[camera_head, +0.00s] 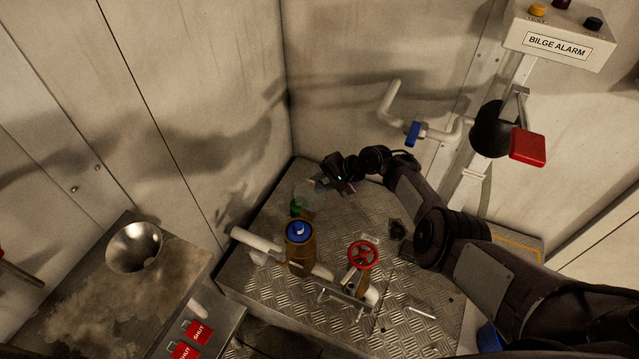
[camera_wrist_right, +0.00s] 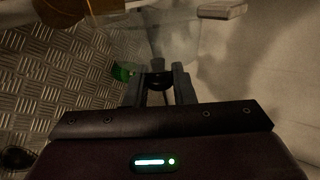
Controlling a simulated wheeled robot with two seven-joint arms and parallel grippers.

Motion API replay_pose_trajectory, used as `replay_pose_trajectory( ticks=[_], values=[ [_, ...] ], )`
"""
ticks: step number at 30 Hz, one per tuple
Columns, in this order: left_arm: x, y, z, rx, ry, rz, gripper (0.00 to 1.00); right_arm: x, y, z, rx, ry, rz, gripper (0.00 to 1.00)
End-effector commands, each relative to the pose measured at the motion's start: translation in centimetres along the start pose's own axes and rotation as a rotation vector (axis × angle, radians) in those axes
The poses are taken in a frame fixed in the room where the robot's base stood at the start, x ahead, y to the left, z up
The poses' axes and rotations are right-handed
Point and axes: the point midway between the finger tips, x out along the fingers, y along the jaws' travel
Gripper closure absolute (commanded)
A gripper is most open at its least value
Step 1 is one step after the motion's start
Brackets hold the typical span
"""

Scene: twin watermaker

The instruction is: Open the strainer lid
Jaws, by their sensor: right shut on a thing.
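A clear, see-through vessel (camera_head: 308,194) stands at the back corner of the metal plate, with a green part (camera_head: 296,208) low on its left. It also shows in the right wrist view (camera_wrist_right: 180,45), with the green part (camera_wrist_right: 123,72) to the left. My right gripper (camera_head: 322,183) reaches it from the right. In the right wrist view my right gripper's fingers (camera_wrist_right: 160,85) are closed around a small dark knob (camera_wrist_right: 157,79) at the vessel. Whether the lid is raised cannot be told. My left gripper is not in view.
A bronze housing with a blue cap (camera_head: 299,232) stands in front, on a white pipe (camera_head: 257,241). A red handwheel (camera_head: 362,255) is to its right. A blue-handled valve (camera_head: 413,133) sits on the wall pipe. A steel funnel (camera_head: 134,247) is at left. Walls close in behind.

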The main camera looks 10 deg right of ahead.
Motion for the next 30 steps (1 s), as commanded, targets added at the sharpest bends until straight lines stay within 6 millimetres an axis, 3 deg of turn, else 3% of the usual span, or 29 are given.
replay_pose_trajectory(
  ticks=[3,4,7,16,20,30],
  values=[
    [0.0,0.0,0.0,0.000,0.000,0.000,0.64,0.1,0.0,0.0,0.000,0.000,-0.001,1.00],
    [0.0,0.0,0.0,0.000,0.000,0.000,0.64,0.1,0.0,0.0,0.000,0.000,-0.001,0.73],
    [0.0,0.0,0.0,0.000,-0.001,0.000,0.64,0.1,0.0,0.0,0.000,0.000,-0.001,0.60],
    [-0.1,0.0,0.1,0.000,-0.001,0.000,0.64,-0.1,0.0,0.0,0.000,0.001,0.000,0.59],
    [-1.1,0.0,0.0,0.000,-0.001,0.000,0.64,-1.4,-0.2,0.1,0.000,0.002,0.000,0.59],
    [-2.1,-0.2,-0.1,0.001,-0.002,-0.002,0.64,-6.5,5.0,-1.5,0.003,0.003,0.004,0.59]
  ],
)
